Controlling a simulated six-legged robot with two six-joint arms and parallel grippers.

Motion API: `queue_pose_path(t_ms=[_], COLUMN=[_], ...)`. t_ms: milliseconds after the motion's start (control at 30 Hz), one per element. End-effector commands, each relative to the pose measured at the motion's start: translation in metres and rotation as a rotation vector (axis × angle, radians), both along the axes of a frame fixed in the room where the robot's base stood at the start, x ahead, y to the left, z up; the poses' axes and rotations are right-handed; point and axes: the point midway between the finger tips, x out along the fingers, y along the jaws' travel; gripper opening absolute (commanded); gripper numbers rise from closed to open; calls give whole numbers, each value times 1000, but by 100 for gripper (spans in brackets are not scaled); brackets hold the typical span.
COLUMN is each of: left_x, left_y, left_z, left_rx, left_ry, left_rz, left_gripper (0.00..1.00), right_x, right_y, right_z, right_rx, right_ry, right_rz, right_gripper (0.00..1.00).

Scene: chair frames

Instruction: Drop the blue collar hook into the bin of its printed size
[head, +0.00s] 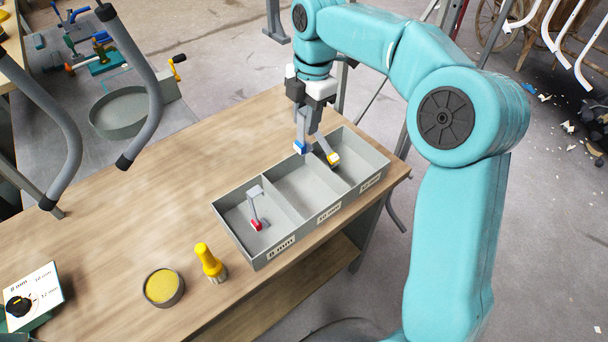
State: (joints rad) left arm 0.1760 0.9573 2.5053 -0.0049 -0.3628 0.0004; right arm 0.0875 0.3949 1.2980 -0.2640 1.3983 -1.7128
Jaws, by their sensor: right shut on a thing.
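My right gripper (304,112), reaching in from the upper right, points down and is shut on the blue collar hook. That hook's grey shank hangs below the jaws, with its blue collar (299,147) at the lower end. The collar shows over the back edge of the middle bin; its exact height is unclear. A grey three-part bin tray (300,232) stands along the table's right edge. Its left label reads 8 mm, the middle one seems to read 10 mm, and the right one is too small to read surely. My left gripper is not in view.
A red-collared hook (256,224) stands in the left bin. A yellow-collared hook (333,159) shows by the middle-right divider; its bin is unclear. The table's middle is clear.

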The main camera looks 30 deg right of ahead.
Motion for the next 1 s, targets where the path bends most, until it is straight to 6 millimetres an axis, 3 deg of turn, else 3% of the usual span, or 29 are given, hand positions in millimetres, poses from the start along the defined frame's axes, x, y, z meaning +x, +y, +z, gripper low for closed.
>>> queue_pose_path(t_ms=[33, 200, 333, 800, 1000], left_x=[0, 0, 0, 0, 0], left_y=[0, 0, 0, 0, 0], left_z=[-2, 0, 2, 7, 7], left_rx=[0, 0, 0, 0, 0], left_ry=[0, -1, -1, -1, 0], left_rz=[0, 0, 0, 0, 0], left_gripper=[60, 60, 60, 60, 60], right_x=[-2, -3, -2, 2, 3], right_y=[-1, -1, -1, -1, -1], right_z=[-17, -66, -96, -154, -157], right_rx=[0, 0, 0, 0, 0], right_ry=[7, 8, 6, 3, 1], right_rz=[-1, 0, 0, -1, -1], right_gripper=[0, 0, 0, 0, 0])
